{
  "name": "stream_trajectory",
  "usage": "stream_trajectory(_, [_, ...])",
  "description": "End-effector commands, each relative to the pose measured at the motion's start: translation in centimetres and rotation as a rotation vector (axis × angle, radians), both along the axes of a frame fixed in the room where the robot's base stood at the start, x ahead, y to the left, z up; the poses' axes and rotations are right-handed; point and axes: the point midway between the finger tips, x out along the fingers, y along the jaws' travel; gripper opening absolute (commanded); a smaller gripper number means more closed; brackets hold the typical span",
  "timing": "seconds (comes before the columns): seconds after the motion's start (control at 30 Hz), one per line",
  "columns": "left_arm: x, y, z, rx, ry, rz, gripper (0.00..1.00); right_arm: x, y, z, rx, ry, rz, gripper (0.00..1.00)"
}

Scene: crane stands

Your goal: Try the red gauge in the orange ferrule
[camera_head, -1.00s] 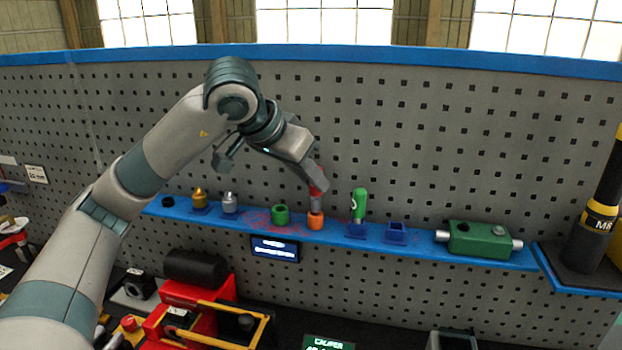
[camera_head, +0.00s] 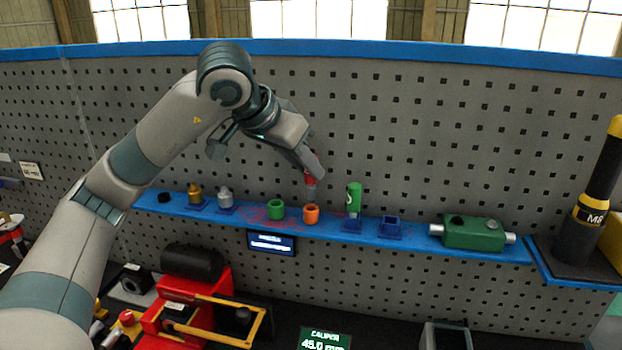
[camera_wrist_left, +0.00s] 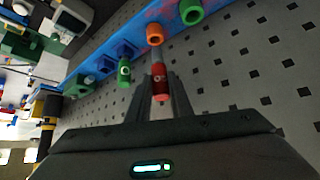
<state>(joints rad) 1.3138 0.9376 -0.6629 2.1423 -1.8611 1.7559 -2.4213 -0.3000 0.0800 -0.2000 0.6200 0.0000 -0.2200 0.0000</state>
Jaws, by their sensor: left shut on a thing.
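The orange ferrule (camera_head: 311,215) is a short open ring standing on the blue shelf (camera_head: 350,238). My left gripper (camera_head: 314,178) is shut on the red gauge (camera_head: 310,181), which has a red handle and a grey pin end pointing down. The pin end is just above the ferrule, with a small gap in the head view. In the left wrist view the red gauge (camera_wrist_left: 160,82) lies between the fingers and its grey tip points toward the orange ferrule (camera_wrist_left: 154,35). My right gripper is not in view.
A green ring (camera_head: 276,209) stands left of the orange ferrule. A green gauge (camera_head: 354,198) stands in a blue holder to the right, beside an empty blue holder (camera_head: 391,227). A green block (camera_head: 473,232) lies farther right. Pegboard (camera_head: 430,130) rises behind.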

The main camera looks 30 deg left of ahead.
Motion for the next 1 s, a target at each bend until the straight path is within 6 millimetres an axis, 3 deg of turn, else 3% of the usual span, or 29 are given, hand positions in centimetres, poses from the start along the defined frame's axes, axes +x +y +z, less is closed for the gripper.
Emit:
stream_trajectory(0.5, [0.0, 0.0, 2.2, 0.0, -0.001, 0.0, 0.0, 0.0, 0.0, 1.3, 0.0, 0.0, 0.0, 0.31])
stream_trajectory(1.0, [0.0, 0.0, 2.4, 0.0, -0.001, 0.0, 0.0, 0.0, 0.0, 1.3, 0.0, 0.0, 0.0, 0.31])
